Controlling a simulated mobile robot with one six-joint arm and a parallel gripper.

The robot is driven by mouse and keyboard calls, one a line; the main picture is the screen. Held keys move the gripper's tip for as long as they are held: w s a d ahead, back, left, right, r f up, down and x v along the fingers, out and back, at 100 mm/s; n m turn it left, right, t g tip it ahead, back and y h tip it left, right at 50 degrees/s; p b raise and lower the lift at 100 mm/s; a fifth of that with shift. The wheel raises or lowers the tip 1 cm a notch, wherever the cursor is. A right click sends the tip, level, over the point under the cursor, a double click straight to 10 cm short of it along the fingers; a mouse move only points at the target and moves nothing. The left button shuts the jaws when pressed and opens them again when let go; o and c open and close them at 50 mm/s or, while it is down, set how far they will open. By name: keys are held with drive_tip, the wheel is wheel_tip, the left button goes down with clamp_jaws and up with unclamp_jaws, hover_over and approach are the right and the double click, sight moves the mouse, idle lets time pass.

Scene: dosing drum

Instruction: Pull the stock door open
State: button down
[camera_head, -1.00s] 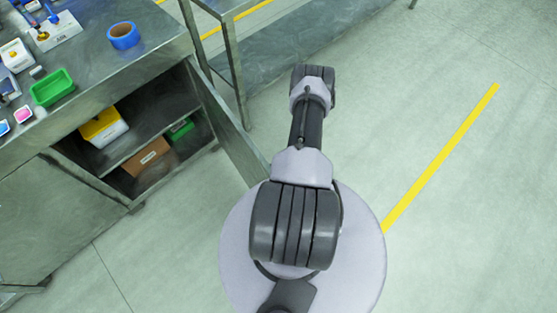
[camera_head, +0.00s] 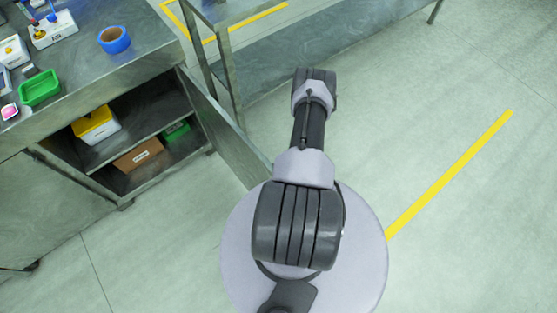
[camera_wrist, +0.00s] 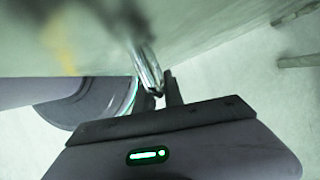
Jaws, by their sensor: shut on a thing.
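The stock door (camera_head: 226,132) is a grey metal panel in the head view, swung well out from the bench's cupboard, whose shelves are exposed. In the wrist view, the door's face (camera_wrist: 90,35) fills the top, with a shiny metal handle (camera_wrist: 147,68) running from it down to my fingers. My gripper (camera_wrist: 158,92) is shut on this handle. In the head view my arm hides the gripper and handle.
The open cupboard holds a yellow-and-white bin (camera_head: 97,124), a brown box (camera_head: 138,154) and a green bin (camera_head: 177,131). A metal table frame (camera_head: 229,65) stands close behind the door. The floor at right is clear, with a yellow line (camera_head: 450,174).

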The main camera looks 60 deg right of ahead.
drive_tip(key=shift+s+a, duration=0.1)
drive_tip(key=c, duration=1.5)
unclamp_jaws()
drive_tip(key=shift+o, duration=0.2)
drive_tip(key=p+v, duration=0.5)
drive_tip(key=v, duration=1.2)
drive_tip(key=shift+d+p, duration=0.3)
drive_tip(key=shift+p, duration=0.1)
drive_tip(key=shift+r, duration=0.1)
